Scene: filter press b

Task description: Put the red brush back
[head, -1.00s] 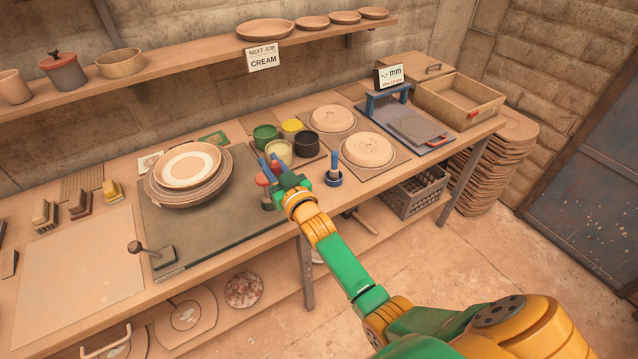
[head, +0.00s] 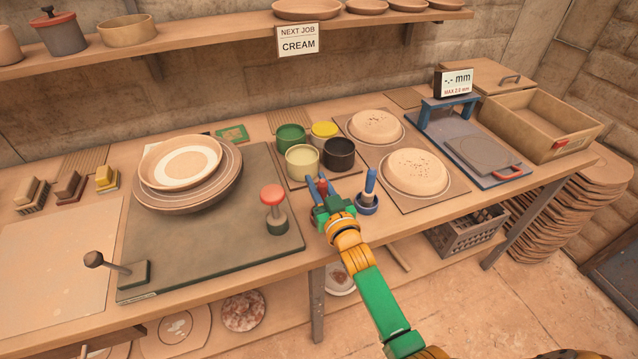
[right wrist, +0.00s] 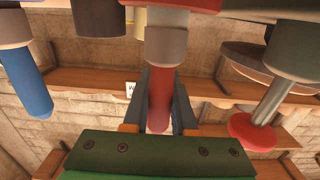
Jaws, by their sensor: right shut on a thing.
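My left gripper is not in view.
Green, yellow, cream (head: 304,161) and black (head: 338,154) glaze pots stand just behind the gripper. The red-knobbed stand (head: 273,196) is close on the left. Stacked plates (head: 190,175) sit on the dark mat. Two round clay pieces (head: 416,172) lie to the right.

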